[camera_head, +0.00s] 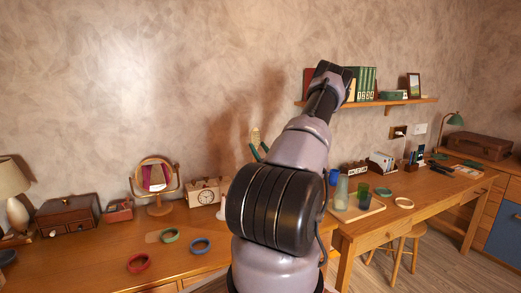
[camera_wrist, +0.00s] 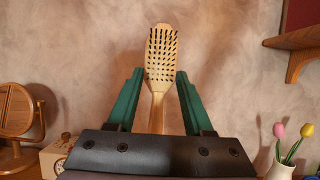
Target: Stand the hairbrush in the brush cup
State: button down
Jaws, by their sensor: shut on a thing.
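The hairbrush has a pale wooden head with dark bristles (camera_wrist: 161,60) and a wooden handle. In the wrist view it stands upright, bristles facing the camera, its handle between the green fingers of my gripper (camera_wrist: 160,84). The lower handle is hidden behind the gripper body. In the head view the brush head (camera_head: 255,134) shows small, left of my arm, against the wall and above the desk. My gripper (camera_head: 259,152) is shut on it, partly hidden by my arm. I cannot tell which vessel is the brush cup; my arm hides part of the desk.
A round mirror (camera_head: 155,176), a clock (camera_head: 207,196), a red box (camera_head: 119,211) and several coloured rings lie on the left desk. A tray (camera_head: 362,213) with glasses stands on the right desk. A wall shelf (camera_head: 391,102) is at upper right. Tulips stand in a white jug (camera_wrist: 281,171).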

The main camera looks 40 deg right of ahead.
jog(key=shift+s+d+h, duration=0.2)
jog(key=shift+d+h, duration=0.2)
jog(key=shift+s+a, duration=0.1)
notch_tip(320, 180, down, 14)
dwell(1.4)
jog(key=c, duration=0.5)
grip_release()
jog(key=shift+c, duration=0.2)
jog(key=shift+o, duration=0.3)
